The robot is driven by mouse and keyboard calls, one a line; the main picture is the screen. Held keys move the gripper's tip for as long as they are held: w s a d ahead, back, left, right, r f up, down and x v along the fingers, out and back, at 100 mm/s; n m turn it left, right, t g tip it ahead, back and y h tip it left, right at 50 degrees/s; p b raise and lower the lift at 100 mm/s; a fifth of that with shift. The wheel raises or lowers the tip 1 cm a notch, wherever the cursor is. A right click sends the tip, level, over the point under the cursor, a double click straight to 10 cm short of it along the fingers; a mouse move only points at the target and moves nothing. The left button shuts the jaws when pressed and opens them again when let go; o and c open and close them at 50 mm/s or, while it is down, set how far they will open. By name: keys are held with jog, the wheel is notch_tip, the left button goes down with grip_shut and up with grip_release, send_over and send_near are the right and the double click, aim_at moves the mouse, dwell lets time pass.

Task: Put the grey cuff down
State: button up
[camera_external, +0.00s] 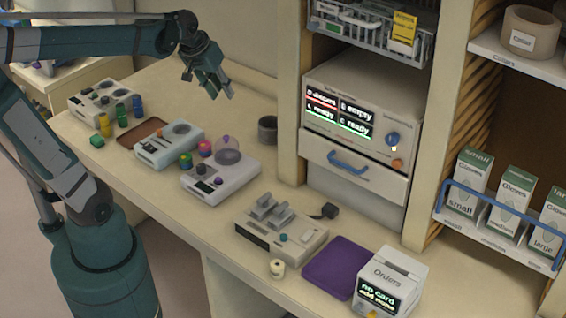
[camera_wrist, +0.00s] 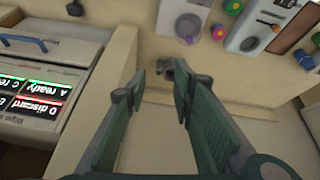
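The grey cuff (camera_external: 267,130) is a short dark ring on the counter, close to the back wall and left of the cabinet post. In the wrist view a dark grey shape that looks like the cuff (camera_wrist: 168,69) shows beyond my fingertips, partly hidden by the right finger. My gripper (camera_external: 221,94) is up in the air, left of the cuff and above the counter, apart from it. In the wrist view my gripper (camera_wrist: 160,78) has its fingers spread with nothing held between them.
On the counter (camera_external: 135,182) stand several white devices, including one with a clear dome (camera_external: 228,152), a purple mat (camera_external: 337,268) and an Orders printer (camera_external: 391,279). A drawer unit with lit displays (camera_external: 368,112) stands right of the cuff. Glove boxes (camera_external: 468,182) fill the right shelf.

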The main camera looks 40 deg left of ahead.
jog(key=s+d+f+m+t, duration=0.1)
jog(key=s+f+m+t, duration=0.1)
jog(key=s, duration=1)
jog(key=shift+s+f, duration=0.35)
jog(key=shift+f, duration=0.5)
jog(key=shift+d, duration=0.1)
notch_tip(320, 180, down, 12)
jog(key=b, duration=1.1)
jog(key=shift+r+b, duration=0.15)
jog(key=shift+b, duration=0.2)
